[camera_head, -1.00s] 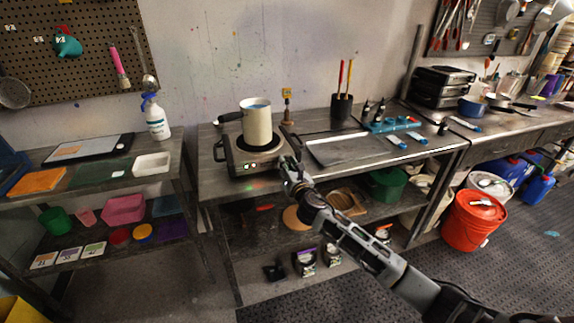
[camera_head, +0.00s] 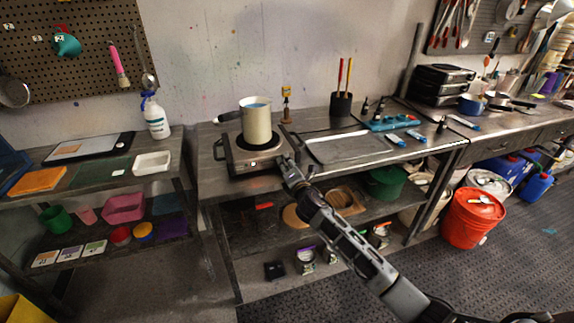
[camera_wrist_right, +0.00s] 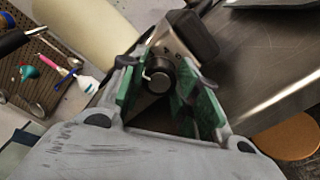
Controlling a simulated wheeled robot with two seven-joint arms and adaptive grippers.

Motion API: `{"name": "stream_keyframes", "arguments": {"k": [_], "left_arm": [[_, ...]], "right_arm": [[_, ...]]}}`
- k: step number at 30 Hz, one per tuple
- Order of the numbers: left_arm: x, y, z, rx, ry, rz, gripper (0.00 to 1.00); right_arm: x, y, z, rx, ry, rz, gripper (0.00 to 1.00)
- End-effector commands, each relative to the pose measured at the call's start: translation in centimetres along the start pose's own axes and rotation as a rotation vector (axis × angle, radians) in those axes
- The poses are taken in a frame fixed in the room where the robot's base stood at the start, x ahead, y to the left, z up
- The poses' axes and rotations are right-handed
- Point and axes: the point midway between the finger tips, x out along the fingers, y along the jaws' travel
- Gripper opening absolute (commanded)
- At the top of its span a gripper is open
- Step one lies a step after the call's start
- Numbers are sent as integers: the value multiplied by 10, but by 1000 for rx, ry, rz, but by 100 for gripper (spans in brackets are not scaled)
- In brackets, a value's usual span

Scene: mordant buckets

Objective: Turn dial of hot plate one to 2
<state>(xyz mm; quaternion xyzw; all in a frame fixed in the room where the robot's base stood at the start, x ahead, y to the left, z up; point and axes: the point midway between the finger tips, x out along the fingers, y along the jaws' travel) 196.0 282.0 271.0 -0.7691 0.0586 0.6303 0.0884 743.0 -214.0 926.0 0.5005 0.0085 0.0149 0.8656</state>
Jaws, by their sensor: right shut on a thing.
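The hot plate (camera_head: 236,166) sits on the left part of the steel bench, with a cream pot (camera_head: 256,124) of blue liquid on it. A small pale spot shows on its front. My right gripper (camera_head: 285,163) is at the hot plate's front right corner. In the right wrist view, the round dark dial (camera_wrist_right: 159,76) lies between the green-padded fingers of my right gripper (camera_wrist_right: 163,84), which is shut on it. A pale mark shows on the dial's left side. The number it points at is too small to read. My left gripper is not in view.
A metal tray (camera_head: 336,150) lies right of the hot plate, with a black holder (camera_head: 341,105) of tools behind it. A small bottle (camera_head: 286,108) stands behind the pot. An orange-red bucket (camera_head: 473,220) stands on the floor at right.

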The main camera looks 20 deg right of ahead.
Motion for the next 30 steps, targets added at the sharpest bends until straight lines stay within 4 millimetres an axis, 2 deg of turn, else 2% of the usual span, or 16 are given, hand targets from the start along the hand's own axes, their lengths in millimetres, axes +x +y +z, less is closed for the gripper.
{"name": "stream_keyframes", "arguments": {"k": [13, 14, 18, 30], "left_arm": [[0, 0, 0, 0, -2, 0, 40], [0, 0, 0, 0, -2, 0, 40], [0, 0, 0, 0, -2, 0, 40], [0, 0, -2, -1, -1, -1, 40]], "right_arm": [[0, -1, 0, 12, 0, -2, 8], [0, -1, 0, 12, 0, -2, 36], [0, -1, 0, 12, 0, -2, 54], [0, -3, -1, 1, 1, -6, 54]]}}
